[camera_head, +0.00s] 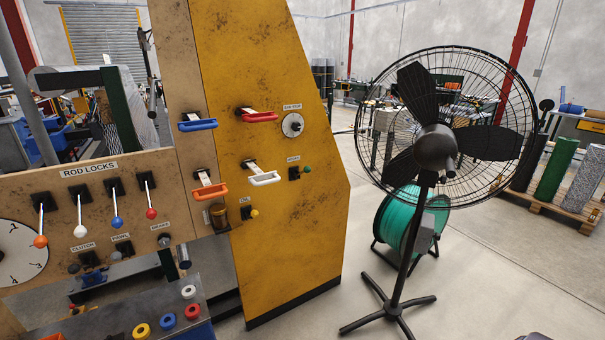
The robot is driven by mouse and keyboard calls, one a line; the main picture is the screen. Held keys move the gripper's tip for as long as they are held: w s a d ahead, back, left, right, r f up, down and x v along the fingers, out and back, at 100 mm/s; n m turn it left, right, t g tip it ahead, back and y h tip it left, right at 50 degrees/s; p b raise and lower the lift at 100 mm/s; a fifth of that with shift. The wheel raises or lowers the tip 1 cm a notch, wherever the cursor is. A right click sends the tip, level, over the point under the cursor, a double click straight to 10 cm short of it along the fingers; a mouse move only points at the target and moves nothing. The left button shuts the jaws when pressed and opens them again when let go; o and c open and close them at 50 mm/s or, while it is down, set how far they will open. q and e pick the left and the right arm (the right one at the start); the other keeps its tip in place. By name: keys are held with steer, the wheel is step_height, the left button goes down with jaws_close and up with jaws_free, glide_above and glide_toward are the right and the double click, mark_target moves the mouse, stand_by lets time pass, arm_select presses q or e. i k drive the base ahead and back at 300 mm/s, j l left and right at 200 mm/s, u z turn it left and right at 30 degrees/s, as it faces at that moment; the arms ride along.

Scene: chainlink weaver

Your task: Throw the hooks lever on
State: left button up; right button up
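No lever label clearly reads "hooks". The yellow machine panel (290,220) and the tan strip beside it carry levers with bar handles: blue (198,125), red (262,117), orange (210,191) and white (264,178). A small black switch with a green knob (306,169) sits right of the white handle, under a label too small to read surely. Under the "ROD LOCKS" label (90,170) stand ball-ended levers: orange (40,241), white (80,231), blue (117,222) and red (151,213). Neither of my grippers is in view.
A black pedestal fan (437,148) stands right of the machine, with a green reel (405,225) behind it. A shelf at lower left holds coloured rings, including a yellow one (141,331). Open floor (500,290) lies at the right.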

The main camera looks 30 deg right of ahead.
mark_target(308, 169)
steer(key=i+l+z, duration=0.1)
steer(key=z, duration=0.25)
steer(key=i+z, duration=0.25)
steer(key=z, duration=0.15)
